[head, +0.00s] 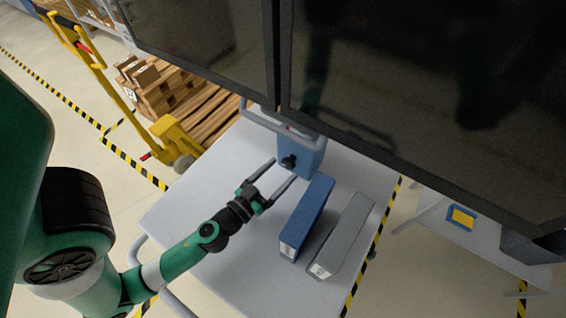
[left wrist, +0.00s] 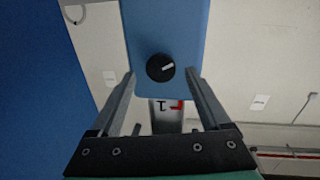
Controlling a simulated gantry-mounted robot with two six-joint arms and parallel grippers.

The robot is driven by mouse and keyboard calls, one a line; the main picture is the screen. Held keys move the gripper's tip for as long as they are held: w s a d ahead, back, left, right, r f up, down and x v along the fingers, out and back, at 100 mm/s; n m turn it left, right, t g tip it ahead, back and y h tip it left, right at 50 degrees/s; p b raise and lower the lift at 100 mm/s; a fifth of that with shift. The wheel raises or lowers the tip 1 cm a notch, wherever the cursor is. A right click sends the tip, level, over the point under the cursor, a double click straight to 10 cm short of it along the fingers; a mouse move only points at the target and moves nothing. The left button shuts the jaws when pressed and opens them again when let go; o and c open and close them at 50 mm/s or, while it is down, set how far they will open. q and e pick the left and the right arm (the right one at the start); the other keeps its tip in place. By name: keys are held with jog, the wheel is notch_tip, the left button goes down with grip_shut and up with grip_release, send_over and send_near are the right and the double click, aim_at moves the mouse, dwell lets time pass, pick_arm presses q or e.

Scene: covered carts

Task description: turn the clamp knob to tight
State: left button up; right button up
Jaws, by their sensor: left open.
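The clamp knob (head: 288,161) is black and round, on the front face of a blue upright block (head: 308,155) on the cart top. In the left wrist view the knob (left wrist: 160,67) shows a white pointer line aimed right and slightly up. My left gripper (head: 284,169) is open, its two fingers pointing at the knob. In the left wrist view the knob appears between the fingertips, with a gap on each side; I cannot tell whether they reach it in depth. A pale part with a red mark (left wrist: 177,105) shows below the block. My right gripper is not in view.
A blue box file (head: 307,217) and a grey one (head: 343,235) lie on the cart top (head: 190,205) right of my left gripper. Large dark framed panels (head: 420,80) hang across the upper right. A yellow pallet truck (head: 178,138) stands on the floor behind.

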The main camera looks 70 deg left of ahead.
pick_arm(q)
jog(key=shift+x, duration=0.8)
jog(key=shift+s, duration=0.1)
grip_shut()
